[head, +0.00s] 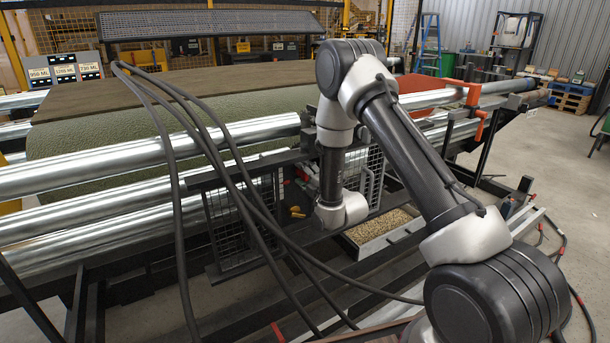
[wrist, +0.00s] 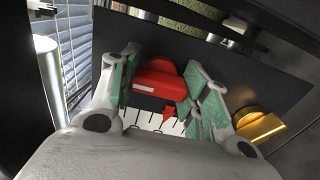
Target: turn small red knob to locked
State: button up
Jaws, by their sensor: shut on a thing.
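A small red knob (wrist: 160,80) with a white stripe sits on a dark panel (wrist: 235,72) in the wrist view. My gripper (wrist: 161,84) is shut on it, with a green-padded finger on either side. A red pointer (wrist: 168,112) lies over a white scale plate (wrist: 145,121) with black tick marks just below the knob. Part of the scale is hidden behind my gripper, and I cannot read any locked mark. In the head view my arm reaches down to the machine's front, and the fingers and red knob cannot be made out there.
A yellow knob (wrist: 258,125) stands close to the right finger; it also shows in the head view (head: 297,212). Steel rollers (head: 90,172) and black cables (head: 230,190) lie left of my arm. A tray of granules (head: 378,228) is below.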

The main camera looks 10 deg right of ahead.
jog(key=shift+f, duration=0.1)
dwell(0.3)
jog(key=o, duration=1)
jog(key=shift+s, duration=0.1)
jog(key=v, duration=1.2)
